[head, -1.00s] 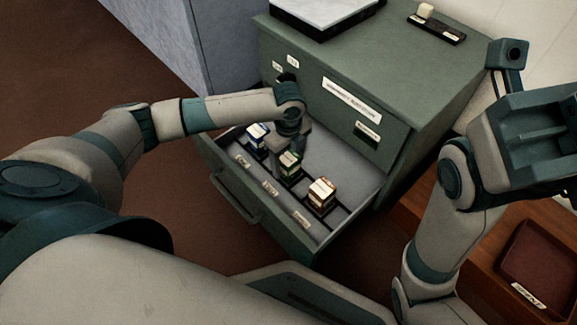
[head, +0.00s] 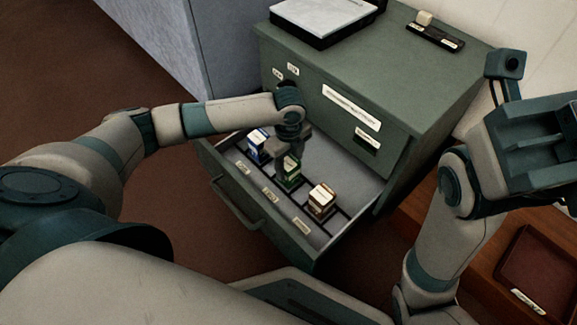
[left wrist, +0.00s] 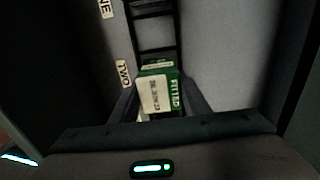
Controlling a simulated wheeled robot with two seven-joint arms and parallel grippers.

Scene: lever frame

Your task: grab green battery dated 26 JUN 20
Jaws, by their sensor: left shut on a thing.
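The green battery (head: 291,172) is in the open drawer, in the middle of a row of three, with my left gripper (head: 290,153) right over it. In the left wrist view the green battery (left wrist: 158,92) stands between my left gripper's two fingers (left wrist: 160,100), which are shut on it. Its pale label faces the camera; the small date print is too blurred to read surely. My right gripper (head: 535,140) is raised at the right of the head view; its jaw state is unclear.
A blue battery (head: 257,146) and a brown-and-white battery (head: 321,201) stand on either side in the drawer (head: 345,185). The green cabinet (head: 400,85) rises behind. A dark red tray (head: 540,270) lies on the wooden surface at right.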

